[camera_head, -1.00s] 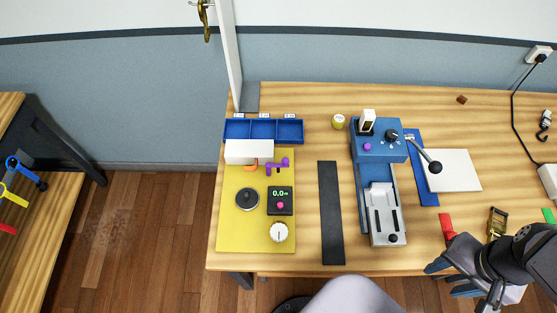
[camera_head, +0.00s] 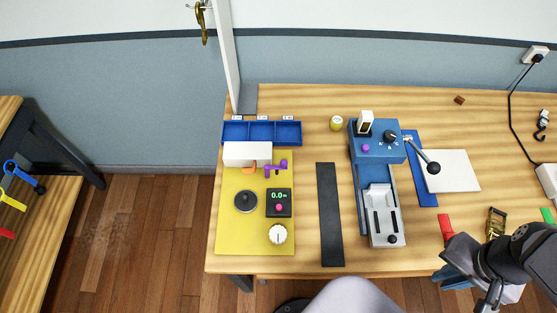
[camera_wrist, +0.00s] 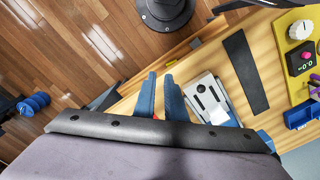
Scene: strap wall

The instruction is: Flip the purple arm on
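The purple arm (camera_head: 276,168) is a small lever on the yellow panel (camera_head: 228,225), just in front of a white box (camera_head: 247,153) and beside an orange piece (camera_head: 249,168). My gripper (camera_head: 450,278) is at the bottom right, over the table's front edge, far from the purple arm. In the wrist view its two blue fingers (camera_wrist: 160,80) stand apart with nothing held between them.
The panel also bears a dark round knob (camera_head: 245,201), a display reading 0.0 (camera_head: 279,202) and a white dial (camera_head: 277,234). A black strip (camera_head: 330,215) and a blue-grey machine with a lever (camera_head: 377,140) lie between panel and gripper. Blue bins (camera_head: 262,132) stand behind.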

